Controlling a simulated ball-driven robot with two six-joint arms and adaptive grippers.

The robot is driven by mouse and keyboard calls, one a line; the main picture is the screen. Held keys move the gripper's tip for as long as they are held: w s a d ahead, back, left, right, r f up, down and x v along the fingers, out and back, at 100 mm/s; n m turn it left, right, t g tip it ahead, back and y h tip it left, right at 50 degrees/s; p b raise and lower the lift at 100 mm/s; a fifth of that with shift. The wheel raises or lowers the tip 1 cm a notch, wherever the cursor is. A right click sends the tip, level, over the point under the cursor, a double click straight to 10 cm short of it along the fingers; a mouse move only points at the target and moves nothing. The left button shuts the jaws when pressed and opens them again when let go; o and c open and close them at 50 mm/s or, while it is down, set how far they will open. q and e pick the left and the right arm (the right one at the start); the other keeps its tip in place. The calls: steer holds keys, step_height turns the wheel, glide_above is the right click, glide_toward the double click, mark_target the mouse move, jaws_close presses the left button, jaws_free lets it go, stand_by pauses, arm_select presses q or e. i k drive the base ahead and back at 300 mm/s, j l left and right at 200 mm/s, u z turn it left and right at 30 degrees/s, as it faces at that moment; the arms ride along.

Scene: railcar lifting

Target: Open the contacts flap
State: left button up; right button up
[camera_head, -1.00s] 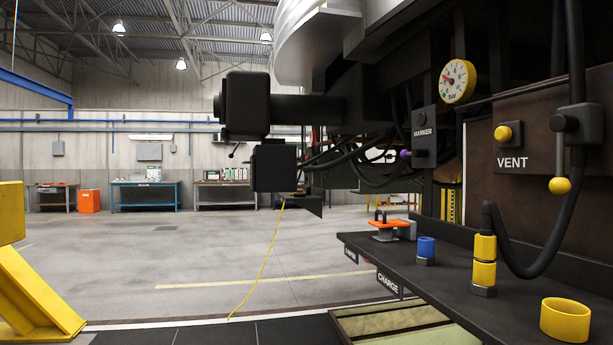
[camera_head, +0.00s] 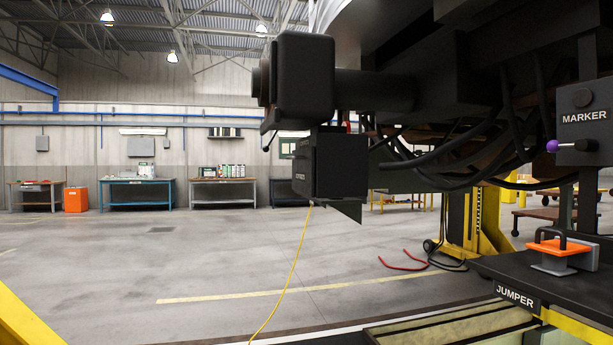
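A black box (camera_head: 340,165) hangs under the dark coupler head (camera_head: 303,75) at the end of the railcar. Faint marking shows on its narrow left face, too small to read. I cannot tell which part of it is the contacts flap, or whether a flap is open or shut. A yellow cord (camera_head: 292,270) hangs from the box's underside down to the floor. Neither of my grippers is in view.
Floor at left is clear.

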mark_target(303, 159)
steer(key=i+j+u, duration=0.1)
steer(key=i+j, duration=0.6)
steer(key=i, duration=0.15)
